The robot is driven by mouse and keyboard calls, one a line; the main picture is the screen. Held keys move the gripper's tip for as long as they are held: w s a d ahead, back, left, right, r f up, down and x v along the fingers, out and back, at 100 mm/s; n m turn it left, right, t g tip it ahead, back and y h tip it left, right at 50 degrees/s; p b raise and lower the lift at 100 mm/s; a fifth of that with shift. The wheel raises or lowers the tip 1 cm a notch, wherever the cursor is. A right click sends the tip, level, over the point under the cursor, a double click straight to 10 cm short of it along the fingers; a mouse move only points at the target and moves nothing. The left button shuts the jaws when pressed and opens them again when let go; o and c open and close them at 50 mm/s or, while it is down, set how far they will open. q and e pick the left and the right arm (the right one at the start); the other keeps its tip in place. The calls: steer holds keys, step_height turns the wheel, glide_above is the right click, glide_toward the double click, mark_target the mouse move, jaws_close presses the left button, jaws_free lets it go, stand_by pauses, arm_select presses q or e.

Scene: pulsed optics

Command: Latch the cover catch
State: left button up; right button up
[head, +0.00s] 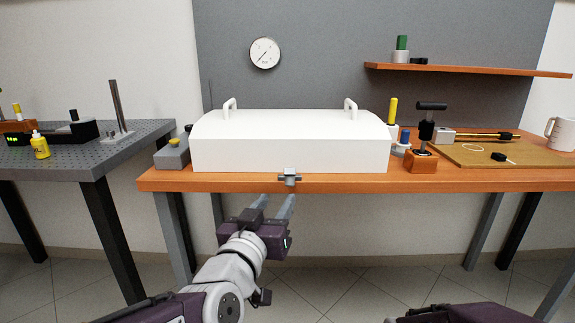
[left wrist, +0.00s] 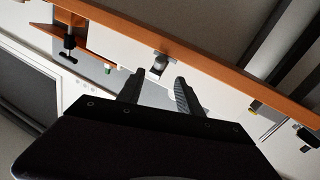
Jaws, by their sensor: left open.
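The cover (head: 290,152) is a long white box-like lid with two white handles on top, resting on the orange-brown bench. The catch (head: 289,178) is a small grey metal piece at the bench's front edge, below the middle of the cover. My left gripper (head: 276,205) is open and empty, just below and in front of the catch, apart from it in the head view. In the left wrist view the catch (left wrist: 158,66) lies ahead between the two open fingertips (left wrist: 157,84). Whether the catch is latched I cannot tell. Of my right arm, only a dark part shows at the bottom right; its gripper is out of view.
The bench (head: 450,181) has a mounted black-handled tool (head: 428,125), a board (head: 480,153) and a white mug (head: 561,133) at right. A grey box (head: 172,153) stands left of the cover. A grey perforated table (head: 100,155) is at far left. Space before the bench is clear.

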mark_target(288, 184)
arm_select(q)
steer(key=b+x, duration=0.1)
steer(key=x, duration=0.3)
steer(key=b+x, duration=0.2)
steer(key=x, duration=0.2)
steer(key=shift+f, duration=0.25)
steer(key=shift+w+d, duration=0.15)
steer(key=shift+w, duration=0.3)
steer(key=shift+r, duration=0.1)
jaws_close()
